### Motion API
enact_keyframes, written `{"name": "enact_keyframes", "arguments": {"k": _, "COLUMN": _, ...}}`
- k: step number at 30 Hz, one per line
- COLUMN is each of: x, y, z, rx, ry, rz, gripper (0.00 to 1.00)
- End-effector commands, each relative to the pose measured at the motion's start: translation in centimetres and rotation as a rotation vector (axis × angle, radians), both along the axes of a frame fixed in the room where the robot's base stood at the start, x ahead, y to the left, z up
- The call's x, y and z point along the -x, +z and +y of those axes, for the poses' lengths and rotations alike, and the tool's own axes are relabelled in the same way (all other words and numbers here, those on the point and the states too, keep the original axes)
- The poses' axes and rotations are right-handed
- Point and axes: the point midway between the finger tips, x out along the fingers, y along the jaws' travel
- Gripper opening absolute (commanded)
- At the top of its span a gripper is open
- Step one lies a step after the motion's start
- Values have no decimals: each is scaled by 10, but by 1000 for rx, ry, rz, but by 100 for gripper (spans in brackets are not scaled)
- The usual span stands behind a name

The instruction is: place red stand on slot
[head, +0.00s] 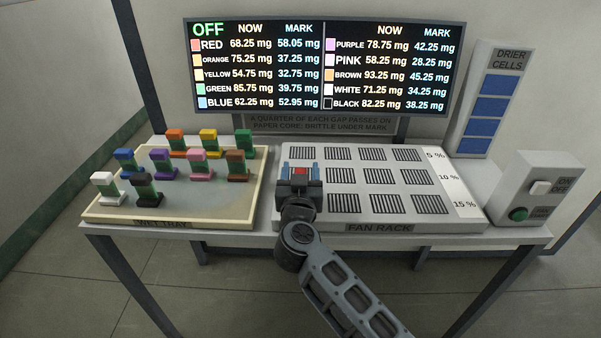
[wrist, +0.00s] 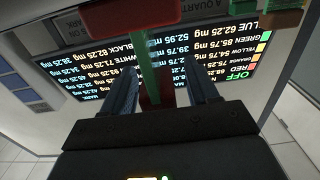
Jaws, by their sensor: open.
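The red stand shows as a small red patch (head: 301,171) between my gripper's fingers in the head view. In the wrist view the red stand (wrist: 155,85) fills the space between the two fingers, with a green strip on its side. My gripper (head: 300,174) is open around it, over the left part of the fan rack (head: 350,218). The rack has rows of dark grated slots, such as one (head: 379,176) to the right of my gripper. My gripper hides the stand's base and the rack below it, so I cannot tell whether the stand rests in a slot.
The wet tray (head: 110,216) at left holds several stands, including a white (head: 103,180) and a green one (head: 243,140). A display (head: 322,70) reading OFF stands behind.

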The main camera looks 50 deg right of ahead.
Motion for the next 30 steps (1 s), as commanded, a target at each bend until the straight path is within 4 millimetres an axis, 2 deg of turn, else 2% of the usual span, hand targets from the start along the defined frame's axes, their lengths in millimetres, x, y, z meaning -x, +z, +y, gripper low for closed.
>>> {"name": "enact_keyframes", "arguments": {"k": 5, "x": 13, "y": 0, "z": 17, "rx": 1, "ry": 2, "rz": 2, "gripper": 59}}
{"name": "enact_keyframes", "arguments": {"k": 12, "x": 44, "y": 0, "z": 56, "rx": 0, "ry": 2, "rz": 1, "gripper": 59}}
{"name": "enact_keyframes", "arguments": {"k": 18, "x": 64, "y": 0, "z": 82, "rx": 1, "ry": 1, "rz": 1, "gripper": 59}}
{"name": "enact_keyframes", "arguments": {"k": 24, "x": 73, "y": 0, "z": 94, "rx": 0, "ry": 0, "rz": -1, "gripper": 59}}
{"name": "enact_keyframes", "arguments": {"k": 30, "x": 74, "y": 1, "z": 95, "rx": 0, "ry": 0, "rz": -1, "gripper": 59}}
